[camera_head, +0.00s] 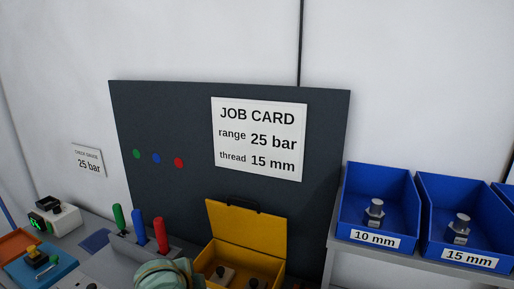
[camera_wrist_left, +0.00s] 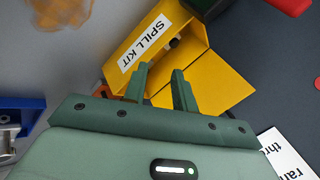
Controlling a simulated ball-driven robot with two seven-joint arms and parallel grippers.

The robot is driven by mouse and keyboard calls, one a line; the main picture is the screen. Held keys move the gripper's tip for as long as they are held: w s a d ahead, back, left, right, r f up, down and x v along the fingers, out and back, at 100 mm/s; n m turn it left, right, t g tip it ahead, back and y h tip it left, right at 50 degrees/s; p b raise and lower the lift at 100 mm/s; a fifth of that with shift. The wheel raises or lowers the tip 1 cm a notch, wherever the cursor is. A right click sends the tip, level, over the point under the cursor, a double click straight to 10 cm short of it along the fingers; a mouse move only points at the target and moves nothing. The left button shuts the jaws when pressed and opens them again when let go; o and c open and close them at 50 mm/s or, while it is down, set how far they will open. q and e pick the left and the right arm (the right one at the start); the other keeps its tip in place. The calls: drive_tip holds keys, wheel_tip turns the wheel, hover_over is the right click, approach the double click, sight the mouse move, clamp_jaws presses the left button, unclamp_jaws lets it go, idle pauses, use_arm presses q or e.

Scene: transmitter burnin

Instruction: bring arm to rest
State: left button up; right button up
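My left gripper (camera_wrist_left: 160,72) shows in the left wrist view. Its two green fingers are apart with nothing between them, in front of the yellow spill kit box (camera_wrist_left: 190,65). In the head view a rounded green part of my arm (camera_head: 166,273) shows at the bottom edge, left of the same yellow box (camera_head: 243,222), whose lid is up. The fingers are hidden in the head view. My right gripper is in neither view.
A dark board holds the job card (camera_head: 259,139). Green, blue and red handles (camera_head: 139,227) stand left of the yellow box. Blue bins (camera_head: 378,207) with metal fittings sit on a shelf at the right. A gauge (camera_head: 55,217) stands at the far left.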

use_arm(q)
drive_tip(key=s+a+f+n+y, duration=0.25)
drive_tip(key=s+a, duration=0.25)
drive_tip(key=s, duration=0.3)
drive_tip(key=s+a+f+n+y, duration=0.1)
drive_tip(key=s+a+n, duration=0.3)
drive_tip(key=s, duration=0.5)
drive_tip(key=s+a+f+n+y, duration=0.1)
drive_tip(key=s+a+y, duration=0.1)
drive_tip(key=s+a, duration=0.5)
drive_tip(key=s+d+f+g+h+b, duration=0.1)
drive_tip(key=s+d+f, duration=0.1)
drive_tip(key=f, duration=0.7)
drive_tip(key=s+d+f+g+h+b, duration=0.1)
drive_tip(key=d+f+g, duration=0.1)
drive_tip(key=f, duration=0.8)
drive_tip(key=s+d+f+g+h+b, duration=0.1)
drive_tip(key=s+d+f, duration=0.1)
drive_tip(key=f, duration=0.7)
drive_tip(key=s+f+n+g+h+b, duration=0.1)
drive_tip(key=s+f+n+g+b, duration=0.1)
drive_tip(key=s+f, duration=1.8)
drive_tip(key=shift+s+f+n+g+b, duration=0.2)
drive_tip(key=shift+n+g+b, duration=0.3)
drive_tip(key=shift+n, duration=0.45)
